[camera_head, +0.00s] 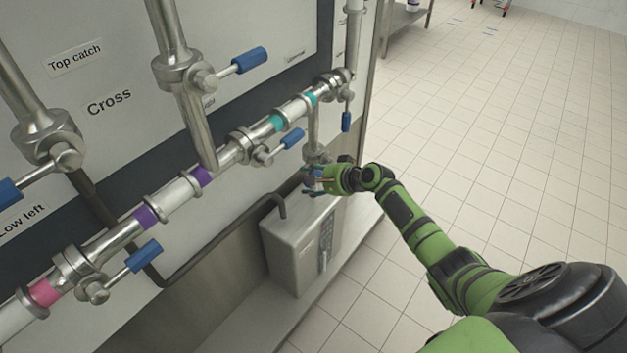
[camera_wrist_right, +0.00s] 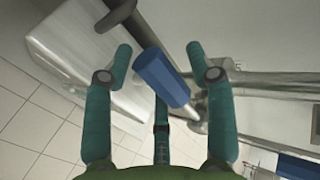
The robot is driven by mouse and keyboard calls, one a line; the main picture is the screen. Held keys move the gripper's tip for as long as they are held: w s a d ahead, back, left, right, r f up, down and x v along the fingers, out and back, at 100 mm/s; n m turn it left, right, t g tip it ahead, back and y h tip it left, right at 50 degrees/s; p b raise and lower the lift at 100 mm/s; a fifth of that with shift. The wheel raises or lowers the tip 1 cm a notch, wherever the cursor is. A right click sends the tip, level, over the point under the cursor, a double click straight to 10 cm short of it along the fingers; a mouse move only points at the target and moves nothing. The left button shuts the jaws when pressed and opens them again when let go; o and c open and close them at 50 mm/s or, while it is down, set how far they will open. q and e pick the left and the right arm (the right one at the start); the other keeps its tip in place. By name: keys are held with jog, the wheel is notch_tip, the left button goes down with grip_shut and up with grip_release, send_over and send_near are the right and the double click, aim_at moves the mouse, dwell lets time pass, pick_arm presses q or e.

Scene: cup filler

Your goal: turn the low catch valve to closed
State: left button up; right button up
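My right gripper (camera_head: 315,181) is at a valve on a short vertical pipe above the steel box. In the right wrist view my right gripper (camera_wrist_right: 159,62) is open, its teal fingers spread. A blue valve handle (camera_wrist_right: 162,79) lies between these fingers, with gaps to the left and right ones. Whether the third finger, below it, touches it I cannot tell. The handle's metal stem runs towards the pipe at the right. In the head view the fingers partly hide this handle. No label for the low catch valve is readable. My left gripper is not in view.
A steel box (camera_head: 296,245) with a bent dark pipe stands below the gripper. Other blue-handled valves sit close by on the slanted main pipe, including one handle (camera_head: 291,138) left of the gripper and another (camera_head: 346,122) above right.

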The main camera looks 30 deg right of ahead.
dwell(0.3)
jog(key=shift+s+d, duration=0.15)
jog(key=shift+s, duration=0.05)
jog(key=v, duration=1.1)
jog(key=shift+s+r, duration=0.25)
jog(key=shift+r, duration=0.05)
jog(key=s+f+n+g+h, duration=0.15)
jog(key=s+f, duration=0.35)
jog(key=f, duration=0.5)
jog(key=s+f+n+g+h, duration=0.15)
jog(key=s+f, duration=0.35)
jog(key=f, duration=0.5)
jog(key=s+f+n+g+h, duration=0.1)
jog(key=s+f+g, duration=0.1)
jog(key=s+f, duration=0.5)
jog(key=s+a+f+n+g, duration=0.1)
jog(key=s+a+f+n, duration=0.2)
jog(key=s, duration=0.5)
jog(key=s+a+f+n+g, duration=0.1)
jog(key=s+a+f+n, duration=0.3)
jog(key=s+f, duration=0.4)
jog(key=s+a+f+n+g, duration=0.2)
jog(key=s+a+f+n, duration=0.2)
jog(key=s, duration=0.6)
notch_tip(320, 180, down, 2)
jog(key=shift+a+f, duration=0.2)
jog(key=shift+a, duration=0.9)
